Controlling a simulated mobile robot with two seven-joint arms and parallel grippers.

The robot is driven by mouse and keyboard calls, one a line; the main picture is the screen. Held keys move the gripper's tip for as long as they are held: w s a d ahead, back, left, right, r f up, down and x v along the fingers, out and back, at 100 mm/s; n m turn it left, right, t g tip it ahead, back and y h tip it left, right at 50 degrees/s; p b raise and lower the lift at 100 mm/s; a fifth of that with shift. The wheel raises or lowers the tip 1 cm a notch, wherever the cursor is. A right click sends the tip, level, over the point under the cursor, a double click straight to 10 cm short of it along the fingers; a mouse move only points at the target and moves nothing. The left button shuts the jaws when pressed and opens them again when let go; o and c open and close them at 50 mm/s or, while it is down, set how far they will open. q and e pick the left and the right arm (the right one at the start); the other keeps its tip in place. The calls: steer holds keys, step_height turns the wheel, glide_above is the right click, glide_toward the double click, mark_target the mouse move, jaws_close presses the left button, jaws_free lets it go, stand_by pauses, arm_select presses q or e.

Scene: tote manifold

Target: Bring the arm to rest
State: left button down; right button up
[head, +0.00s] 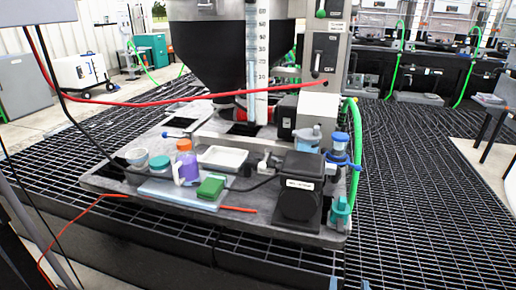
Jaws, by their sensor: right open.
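Only small tips of my right gripper (349,285) show at the bottom edge, right of centre. They stand apart, with nothing seen between them, in front of the grey platform (130,184) and clear of the things on it. The rest of this gripper is out of frame. My left gripper is not in view.
The platform carries a purple bottle with an orange cap (187,165), a green block (211,187), a white tray (222,157), a black box (300,190) and blue-topped fittings (340,150). A dark hopper (210,55) stands behind. Black grating (430,210) lies open at right.

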steer(key=w+d+n+t+y, duration=0.1)
steer(key=d+n+t+y, duration=0.1)
steer(key=d+n+y, duration=0.7)
steer(key=s+d+f+g+h, duration=0.4)
steer(key=s+d+f+g, duration=0.2)
steer(key=s+f, duration=0.45)
steer(key=s+f+g+y, duration=0.2)
steer(key=s+g, duration=0.3)
steer(key=s, duration=1.2)
steer(key=shift+w+a+m+t+h, duration=0.8)
steer(key=shift+a+m, duration=1.3)
steer(key=shift+a, duration=1)
arm_select(q)
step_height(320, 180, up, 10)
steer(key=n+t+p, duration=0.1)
steer(key=p, duration=1.3)
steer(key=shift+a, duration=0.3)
arm_select(e)
step_height(320, 180, up, 10)
steer(key=m, duration=0.1)
steer(key=shift+s+d+r+t+h, duration=0.2)
steer(key=shift+d+t+h, duration=0.1)
steer(key=shift+d, duration=0.05)
